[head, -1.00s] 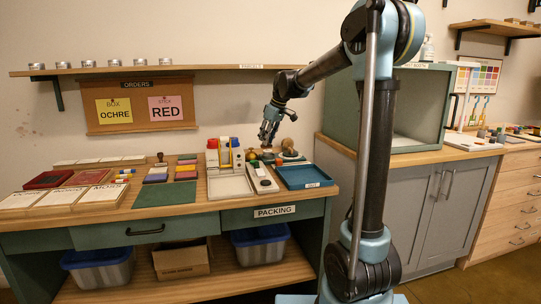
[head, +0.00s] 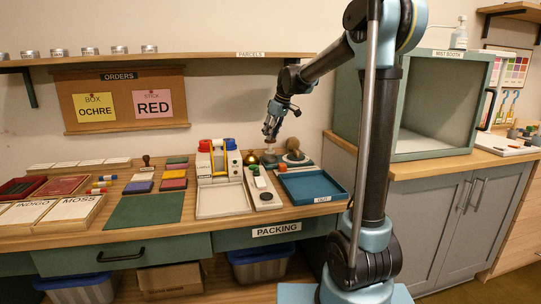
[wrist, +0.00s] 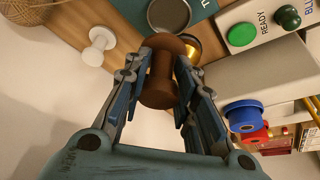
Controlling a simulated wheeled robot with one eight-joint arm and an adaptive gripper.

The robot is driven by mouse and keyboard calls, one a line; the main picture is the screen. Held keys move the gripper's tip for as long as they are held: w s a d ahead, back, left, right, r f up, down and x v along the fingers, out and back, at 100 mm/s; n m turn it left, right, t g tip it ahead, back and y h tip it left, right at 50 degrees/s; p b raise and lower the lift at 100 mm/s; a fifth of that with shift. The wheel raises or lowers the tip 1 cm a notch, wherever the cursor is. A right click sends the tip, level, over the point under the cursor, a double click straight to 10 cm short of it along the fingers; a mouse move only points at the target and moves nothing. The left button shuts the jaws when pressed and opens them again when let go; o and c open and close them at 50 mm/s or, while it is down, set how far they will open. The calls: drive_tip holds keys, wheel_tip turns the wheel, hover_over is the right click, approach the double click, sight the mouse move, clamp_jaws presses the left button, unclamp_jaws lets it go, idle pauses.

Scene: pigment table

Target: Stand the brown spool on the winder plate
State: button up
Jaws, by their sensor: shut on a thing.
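The brown spool (wrist: 160,78) is between the fingers of my gripper (wrist: 163,88) in the wrist view, and the gripper is shut on it. In the head view my gripper (head: 271,132) hangs over the back of the packing table, right of the red-and-white holder. A round dark grey disc with a pale rim (wrist: 168,14), which looks like the winder plate, lies beyond the spool in the wrist view. I cannot make out the disc clearly in the head view.
A white spool (wrist: 97,46) and a twine ball (wrist: 30,10) stand near the disc. A brass object (wrist: 191,46) is partly hidden behind the brown spool. The blue OUT tray (head: 337,196) and the READY button box (wrist: 262,27) are close by. A shelf (head: 200,59) runs above.

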drive_tip(key=shift+s+f, duration=0.1)
drive_tip(key=shift+f, duration=3.8)
clamp_jaws()
drive_tip(key=o, duration=1.1)
unclamp_jaws()
drive_tip(key=shift+o, duration=0.2)
drive_tip(key=shift+r, duration=0.1)
drive_tip(key=v, duration=1.1)
drive_tip(key=shift+r, duration=0.4)
drive_tip(key=shift+s, duration=0.1)
